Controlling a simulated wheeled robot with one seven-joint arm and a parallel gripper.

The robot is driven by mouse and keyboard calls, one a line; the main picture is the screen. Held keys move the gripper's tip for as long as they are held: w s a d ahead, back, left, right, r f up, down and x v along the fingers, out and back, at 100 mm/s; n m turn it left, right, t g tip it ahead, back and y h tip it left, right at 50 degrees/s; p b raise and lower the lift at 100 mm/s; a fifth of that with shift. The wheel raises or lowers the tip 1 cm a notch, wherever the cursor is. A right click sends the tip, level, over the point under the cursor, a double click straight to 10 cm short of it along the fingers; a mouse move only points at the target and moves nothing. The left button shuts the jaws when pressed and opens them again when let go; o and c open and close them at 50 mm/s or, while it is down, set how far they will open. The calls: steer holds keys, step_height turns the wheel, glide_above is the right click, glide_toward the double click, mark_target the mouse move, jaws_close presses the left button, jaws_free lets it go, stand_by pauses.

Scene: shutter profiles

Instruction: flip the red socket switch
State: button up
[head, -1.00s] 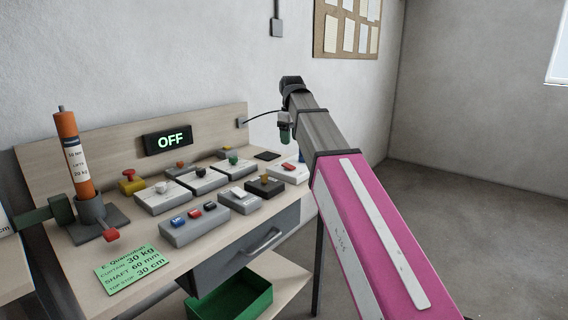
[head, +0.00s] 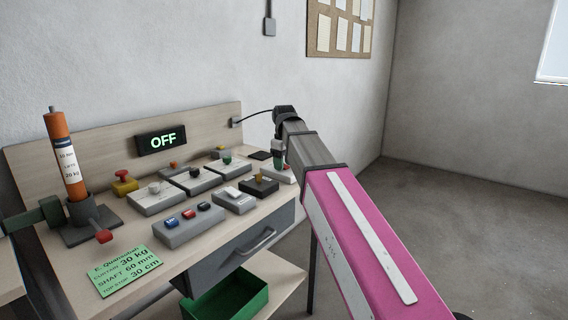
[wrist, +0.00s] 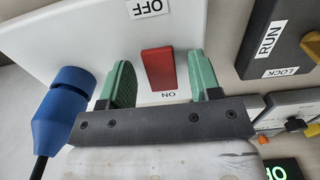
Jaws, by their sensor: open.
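The red socket switch (wrist: 158,70) is a red rocker on a white socket box (wrist: 55,25), between an OFF label (wrist: 147,7) and an ON label (wrist: 164,97), both upside down in the wrist view. My gripper (wrist: 160,62) is open, with one green finger on each side of the switch in that view. I cannot tell if a finger touches it. A blue plug (wrist: 68,106) sits at the box's side. In the head view my gripper (head: 279,161) is over the box at the bench's right end and hides the switch.
A dark box with RUN and LOCK labels (wrist: 285,40) stands close beside the socket box. Several other switch boxes, such as one with coloured buttons (head: 188,226), fill the bench. A display (head: 161,140) reads OFF. A green bin (head: 230,297) is below.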

steer(key=c, duration=0.9)
steer(key=shift+w+a+g+h, duration=0.1)
steer(key=shift+a+g+h, duration=0.05)
steer(key=shift+g+h, duration=0.3)
steer(key=o, duration=0.9)
